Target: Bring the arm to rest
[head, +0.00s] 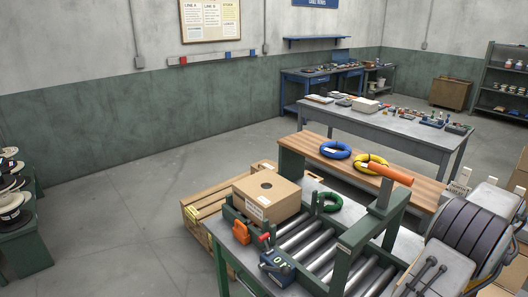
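Neither my arm nor my gripper can be made out in the head view. Nearest to me is a green-framed roller table (303,242). A cardboard box (262,205) with a dark round hole in its top stands at its left end. A green coil (328,201) lies beside the box. A blue coil (335,150) and a yellow coil (371,163) lie on the wooden-topped bench (310,142) behind.
An orange cylinder (391,173) tops an upright green frame (378,226). A large dark spool (466,232) stands at the right. More spools (12,208) sit at the left edge. A grey table (395,124) stands farther back. The floor (125,215) at left is clear.

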